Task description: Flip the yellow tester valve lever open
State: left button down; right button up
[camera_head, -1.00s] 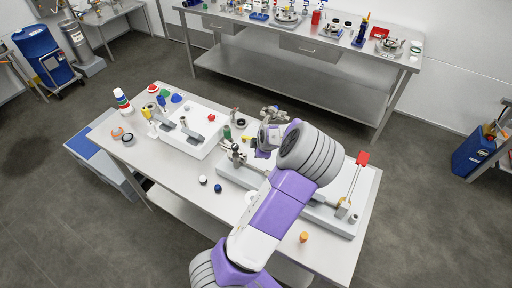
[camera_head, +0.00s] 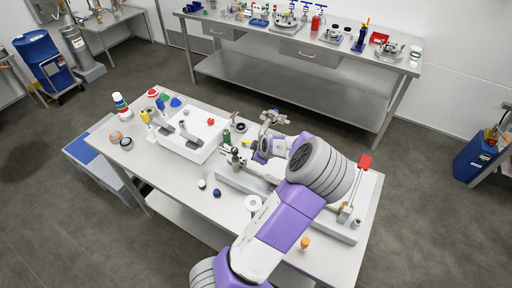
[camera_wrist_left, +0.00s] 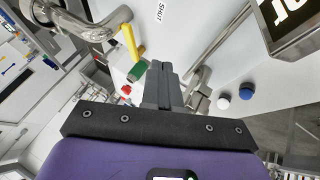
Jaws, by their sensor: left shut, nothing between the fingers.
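The yellow tester valve lever (camera_wrist_left: 128,40) shows in the left wrist view, just left of and beyond my fingertips, beside a bent metal pipe (camera_wrist_left: 78,24) with a round flange. A "SHUT" label (camera_wrist_left: 159,12) is on the pale surface to its right. My left gripper (camera_wrist_left: 161,70) is shut and empty. Its fingertips look apart from the lever, though the depth gap is hard to judge. In the head view my left gripper (camera_head: 249,153) is over the bench rig, and its wrist partly hides the valve. My right gripper is not in view.
A white tray (camera_head: 169,145) stands on the bench's left part. A red-tipped lever (camera_head: 364,162) stands at the rig's right end.

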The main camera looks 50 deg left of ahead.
pick_arm(q)
jog(key=x, duration=0.7)
jog(key=shift+a+f+b, duration=0.1)
jog(key=shift+b, duration=0.25)
jog(key=shift+w+a+p, duration=0.15)
jog(key=shift+w+a, duration=0.15)
jog(key=shift+w, duration=0.2)
jog(key=shift+w+a+p, duration=0.15)
jog(key=shift+w+a, duration=0.1)
jog(key=shift+w, duration=0.25)
jog(key=shift+w+a, duration=0.35)
jog(key=shift+w, duration=0.3)
